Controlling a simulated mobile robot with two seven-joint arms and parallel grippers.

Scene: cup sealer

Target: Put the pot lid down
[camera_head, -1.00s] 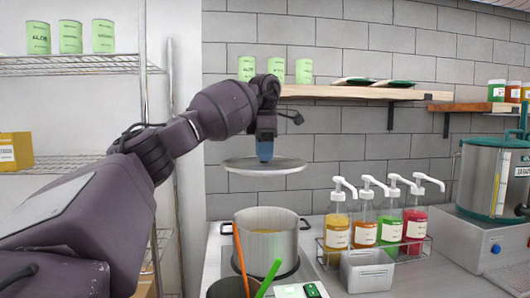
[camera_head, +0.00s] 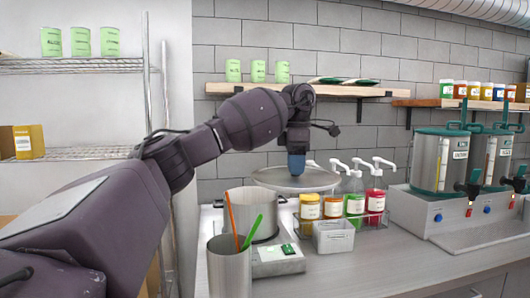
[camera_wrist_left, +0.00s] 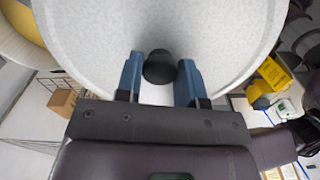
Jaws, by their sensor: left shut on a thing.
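The pot lid (camera_head: 278,184) is a flat grey disc held level in the air, right of and above the pot. My left gripper (camera_head: 296,164) reaches down to it from above. In the left wrist view, the gripper (camera_wrist_left: 160,75) is shut on the black knob (camera_wrist_left: 159,68) of the lid (camera_wrist_left: 230,40). The silver pot (camera_head: 236,203) stands on the counter at the back left, open and partly hidden behind the container and sticks; its rim and yellow contents also show at the upper left of the left wrist view (camera_wrist_left: 22,40). My right gripper is not in view.
A metal container (camera_head: 229,275) with orange and green sticks stands in front of the pot. Sauce pump bottles (camera_head: 354,202) stand in a rack behind a small metal bin (camera_head: 333,237). Two dispensers (camera_head: 438,163) are at the right. The counter's front middle (camera_head: 370,260) is clear.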

